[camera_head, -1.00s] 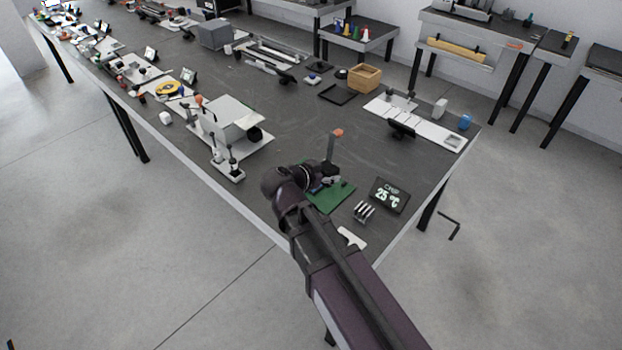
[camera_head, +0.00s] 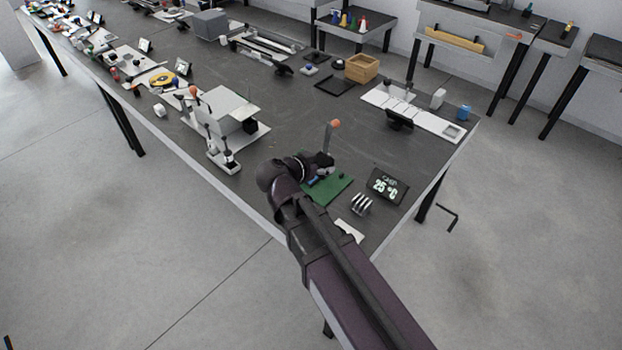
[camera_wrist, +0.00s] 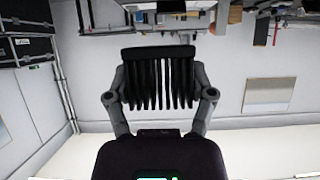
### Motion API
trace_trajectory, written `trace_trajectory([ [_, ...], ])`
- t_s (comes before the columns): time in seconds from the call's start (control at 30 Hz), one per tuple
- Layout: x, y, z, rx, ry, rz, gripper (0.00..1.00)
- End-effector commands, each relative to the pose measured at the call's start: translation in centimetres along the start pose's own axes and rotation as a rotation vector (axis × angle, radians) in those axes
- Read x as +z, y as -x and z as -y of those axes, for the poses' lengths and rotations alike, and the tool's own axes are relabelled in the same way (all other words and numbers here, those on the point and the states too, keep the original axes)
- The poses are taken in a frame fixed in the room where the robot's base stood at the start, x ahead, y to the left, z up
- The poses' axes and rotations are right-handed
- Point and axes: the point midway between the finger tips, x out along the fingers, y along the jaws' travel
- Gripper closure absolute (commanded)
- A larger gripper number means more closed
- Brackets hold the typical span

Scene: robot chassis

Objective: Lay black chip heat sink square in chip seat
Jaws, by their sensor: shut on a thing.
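My gripper (camera_wrist: 160,88) is shut on the black heat sink (camera_wrist: 160,54) in the wrist view. The heat sink shows a flat bar along one edge and a row of long thin fins, with one finger on each side. In the head view my gripper (camera_head: 322,162) is over the far edge of a green board (camera_head: 330,192) near the table's front corner. The heat sink cannot be made out there. A small blue part (camera_head: 313,182) shows on the board, partly hidden by my wrist. The chip seat is not clearly visible.
A lever with an orange knob (camera_head: 335,124) stands upright just behind my gripper. A display reading 25 °C (camera_head: 386,185), a silver finned piece (camera_head: 361,204) and a white piece (camera_head: 350,230) are beside the board.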

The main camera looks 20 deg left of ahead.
Motion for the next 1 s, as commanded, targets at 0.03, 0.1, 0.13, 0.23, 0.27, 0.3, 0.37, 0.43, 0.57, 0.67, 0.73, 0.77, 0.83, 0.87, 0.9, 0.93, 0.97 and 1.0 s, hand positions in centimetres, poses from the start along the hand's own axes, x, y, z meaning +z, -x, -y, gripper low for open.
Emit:
trace_trajectory([
  [0.03, 1.0, -0.5, 0.0, 0.000, 0.000, 0.000, 0.82],
  [0.1, 1.9, -0.9, 0.1, -0.001, 0.000, -0.001, 0.82],
  [0.13, 2.4, -1.1, 0.1, -0.001, 0.000, -0.001, 0.82],
  [0.23, 3.8, -1.7, 0.1, -0.002, 0.001, -0.001, 0.82],
  [0.27, 4.3, -1.9, 0.1, -0.002, 0.001, -0.001, 0.82],
  [0.3, 4.9, -2.2, 0.2, -0.003, 0.001, -0.001, 0.82],
  [0.37, 5.8, -2.6, 0.2, -0.003, 0.001, -0.001, 0.82],
  [0.43, 6.8, -3.0, 0.2, -0.003, 0.001, -0.001, 0.82],
  [0.57, 8.3, -3.6, 0.3, -0.004, 0.001, -0.002, 0.82],
  [0.67, 9.0, -4.0, 0.3, -0.005, 0.002, -0.002, 0.82],
  [0.73, 9.4, -4.1, 0.3, -0.005, 0.002, -0.002, 0.82],
  [0.77, 9.5, -4.1, 0.3, -0.005, 0.002, -0.002, 0.82],
  [0.83, 9.6, -4.2, 0.3, -0.005, 0.002, -0.002, 0.82],
  [0.87, 9.7, -4.2, 0.3, -0.005, 0.002, -0.002, 0.82],
  [0.9, 9.7, -4.2, 0.3, -0.005, 0.002, -0.002, 0.82],
  [0.93, 9.7, -4.2, 0.3, -0.005, 0.002, -0.002, 0.82],
  [0.97, 9.7, -4.2, 0.3, -0.005, 0.002, -0.002, 0.82],
  [1.0, 9.6, -4.2, 0.3, -0.005, 0.002, -0.002, 0.82],
])
